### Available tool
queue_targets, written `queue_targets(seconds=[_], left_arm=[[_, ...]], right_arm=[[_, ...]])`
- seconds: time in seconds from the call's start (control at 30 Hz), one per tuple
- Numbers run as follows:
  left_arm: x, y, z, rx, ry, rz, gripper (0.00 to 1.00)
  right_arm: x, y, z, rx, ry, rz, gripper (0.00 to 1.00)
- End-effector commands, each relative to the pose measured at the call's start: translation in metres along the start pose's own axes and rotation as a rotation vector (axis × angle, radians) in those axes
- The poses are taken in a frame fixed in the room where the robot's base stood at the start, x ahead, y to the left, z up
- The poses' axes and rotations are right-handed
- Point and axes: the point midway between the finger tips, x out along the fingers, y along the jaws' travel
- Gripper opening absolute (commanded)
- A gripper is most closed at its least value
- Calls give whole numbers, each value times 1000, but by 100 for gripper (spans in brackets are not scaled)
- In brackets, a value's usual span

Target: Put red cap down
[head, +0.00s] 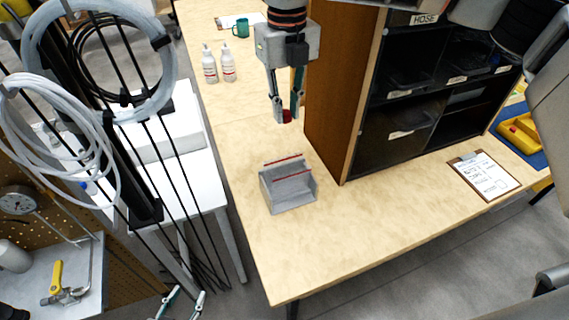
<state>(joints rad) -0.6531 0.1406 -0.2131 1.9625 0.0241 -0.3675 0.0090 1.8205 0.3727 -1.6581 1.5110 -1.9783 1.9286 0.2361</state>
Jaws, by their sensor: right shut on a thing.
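A small red cap (287,116) is between the fingertips of my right gripper (286,112). The gripper points down and is shut on it, above the wooden table. The fingers hide part of the cap. A grey open tray (289,193) with red strips at its upper edges stands on the table below and nearer than the cap. My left gripper (182,305) shows only its fingertips at the bottom edge, low and away from the table; they are apart, with nothing seen between them.
A wooden-sided shelf (343,80) with dark bins stands right of my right gripper. Two white bottles (218,66) and a green mug (241,28) stand at the back left. A clipboard (482,176) lies at the right. The table's front (300,250) is clear.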

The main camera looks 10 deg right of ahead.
Motion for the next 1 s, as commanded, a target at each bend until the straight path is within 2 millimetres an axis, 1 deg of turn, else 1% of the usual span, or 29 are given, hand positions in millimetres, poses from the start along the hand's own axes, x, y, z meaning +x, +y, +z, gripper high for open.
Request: queue_targets(seconds=[0.03, 0.1, 0.3, 0.4, 0.5, 0.67, 0.77, 0.9, 1.0], left_arm=[[0, 1, 3, -1, -6, 2, 40], [0, 2, 6, -1, -10, 2, 40], [1, 1, 3, -1, -6, 1, 40], [1, 0, 0, 0, 0, 0, 40], [2, -1, -4, 0, 5, -2, 40], [1, -2, -6, 0, 9, -3, 40], [1, -2, -6, 0, 10, -3, 40], [1, -2, -6, 0, 10, -3, 40], [1, -2, -6, 0, 9, -3, 40]], right_arm=[[15, 0, -1, -2, 5, 2, 11], [32, 0, -1, -1, 5, 1, 11], [79, 0, -1, -2, 4, 2, 11], [97, 0, -1, -1, 2, 2, 11], [108, 0, 0, -1, 1, 1, 11], [116, 0, 0, -2, -1, 1, 11], [127, 0, -1, -2, 2, 1, 11], [148, 0, 0, -2, 2, 1, 11], [156, 0, 0, -1, 1, 1, 11]])
